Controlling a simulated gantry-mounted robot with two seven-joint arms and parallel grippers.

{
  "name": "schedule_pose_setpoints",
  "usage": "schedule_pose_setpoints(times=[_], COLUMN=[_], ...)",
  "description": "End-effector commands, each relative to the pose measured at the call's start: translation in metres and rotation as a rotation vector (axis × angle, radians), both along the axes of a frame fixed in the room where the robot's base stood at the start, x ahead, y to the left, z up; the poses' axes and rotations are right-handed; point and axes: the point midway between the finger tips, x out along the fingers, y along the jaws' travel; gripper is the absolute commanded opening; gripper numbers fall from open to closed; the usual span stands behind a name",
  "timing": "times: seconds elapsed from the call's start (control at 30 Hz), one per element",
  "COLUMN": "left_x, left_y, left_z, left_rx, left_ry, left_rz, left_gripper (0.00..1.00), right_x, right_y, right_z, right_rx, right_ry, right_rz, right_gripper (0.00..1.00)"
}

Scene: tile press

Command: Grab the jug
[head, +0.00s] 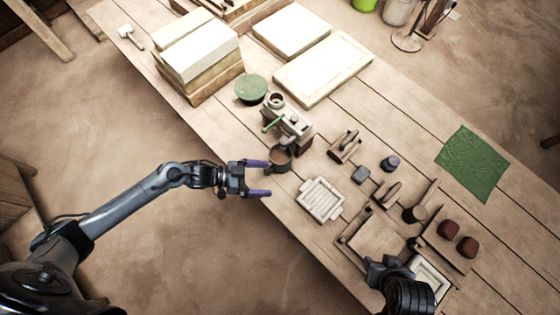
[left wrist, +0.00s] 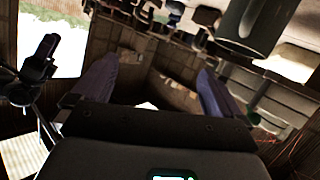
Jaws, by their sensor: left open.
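A small dark round vessel with a brown inside, which looks like the jug (head: 279,159), stands upright at the table's near edge, beside a grinder-like device. My left gripper (head: 266,178) is open and empty, with its two purple fingers pointing right. Its upper finger is close to the jug's left side in the head view; I cannot tell whether they touch. In the left wrist view a dark grey cylinder (left wrist: 255,22), probably the jug, shows at the top right, outside the space between the fingers (left wrist: 155,75). My right gripper (head: 378,268) is at the lower right, its jaws unclear.
The grinder-like device (head: 290,122) stands just behind the jug. A pale slatted tray (head: 322,199) lies to the right of my left gripper. Stacked blocks (head: 200,60) and pale slabs (head: 323,68) fill the back. A green cloth (head: 472,163) lies at the far right.

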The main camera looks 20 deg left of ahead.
Motion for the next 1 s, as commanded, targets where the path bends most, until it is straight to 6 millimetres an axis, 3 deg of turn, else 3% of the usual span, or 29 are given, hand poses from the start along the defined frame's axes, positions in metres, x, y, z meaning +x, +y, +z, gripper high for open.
schedule_pose_setpoints(times=[0.03,0.1,0.2,0.37,0.8,1.0], left_x=[0.014,0.029,0.049,0.069,0.098,0.103], left_y=[0.020,0.041,0.059,0.070,0.031,0.023], left_z=[-0.030,-0.042,-0.046,-0.041,-0.053,-0.057], left_rx=[0.048,0.096,0.138,0.165,0.164,0.164], left_ry=[-0.014,-0.031,-0.070,-0.118,-0.135,-0.135], left_rz=[-0.003,-0.001,0.000,0.004,0.006,0.006], left_gripper=[1.00,1.00,1.00,1.00,1.00,1.00], right_x=[0.000,0.000,0.000,0.000,-0.001,-0.001], right_y=[0.000,0.000,0.001,0.001,0.001,0.001], right_z=[-0.031,-0.047,-0.064,-0.079,-0.086,-0.087], right_rx=[0.000,0.001,0.003,0.004,0.005,0.005], right_ry=[0.000,-0.001,-0.001,0.001,0.001,0.001], right_rz=[0.000,-0.001,-0.001,-0.002,-0.004,-0.004], right_gripper=[0.43,0.43,0.43,0.43,0.43,0.43])
